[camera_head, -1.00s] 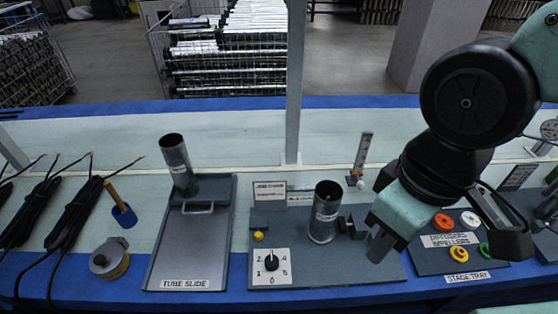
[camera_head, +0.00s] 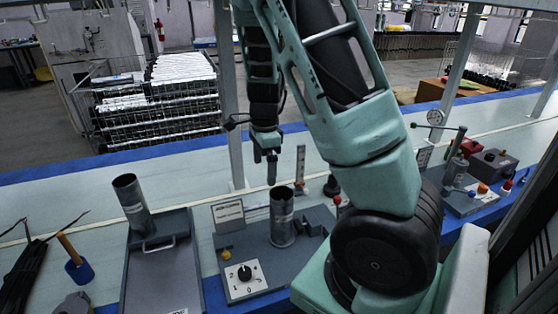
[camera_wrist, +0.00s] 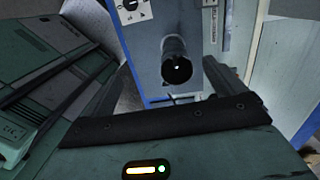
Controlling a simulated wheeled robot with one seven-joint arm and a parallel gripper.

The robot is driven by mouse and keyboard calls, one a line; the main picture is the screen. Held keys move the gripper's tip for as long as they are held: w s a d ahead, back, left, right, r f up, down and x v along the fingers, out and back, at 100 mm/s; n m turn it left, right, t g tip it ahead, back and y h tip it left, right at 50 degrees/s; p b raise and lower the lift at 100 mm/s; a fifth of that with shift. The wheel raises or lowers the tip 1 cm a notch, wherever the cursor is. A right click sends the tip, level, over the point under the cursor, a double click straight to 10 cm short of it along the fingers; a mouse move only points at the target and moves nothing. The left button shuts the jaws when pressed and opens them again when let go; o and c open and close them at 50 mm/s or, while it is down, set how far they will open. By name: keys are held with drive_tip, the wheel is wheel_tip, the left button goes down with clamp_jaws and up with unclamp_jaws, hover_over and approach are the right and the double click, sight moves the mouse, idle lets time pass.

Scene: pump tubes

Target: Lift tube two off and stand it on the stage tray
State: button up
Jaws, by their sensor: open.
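A grey metal tube (camera_head: 282,222) stands upright on the dial station (camera_head: 262,256). A second metal tube (camera_head: 132,200) stands at the back of the tube slide (camera_head: 160,275). I cannot read a number on either tube. My gripper (camera_head: 271,181) points down, open and empty, just behind and slightly left of the dial station's tube in the head view. In the wrist view a tube (camera_wrist: 176,68) shows from above, its dark round mouth near the space between my fingers (camera_wrist: 165,80); the tube is not held. The stage tray is hidden behind my arm in the head view.
A dial (camera_head: 244,277) is at the station's front, with a sign (camera_head: 228,212) and an upright scale (camera_head: 300,168) behind. A pump with a gauge (camera_head: 458,170) and other devices stand at the right.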

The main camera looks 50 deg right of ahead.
sight(281, 203)
drive_tip(key=s+d+m, duration=0.1)
drive_tip(key=d+m, duration=0.2)
drive_tip(key=d, duration=0.3)
drive_tip(key=shift+h, duration=0.4)
wheel_tip(281, 203, down, 18)
drive_tip(key=b, duration=0.3)
drive_tip(key=shift+s+r, duration=0.15)
drive_tip(key=c, duration=1.3)
drive_tip(key=shift+a+r+p, duration=0.1)
drive_tip(key=shift+r+p, duration=0.45)
drive_tip(key=shift+r, duration=0.2)
drive_tip(key=shift+r+p, duration=8.9)
drive_tip(key=shift+r, duration=0.6)
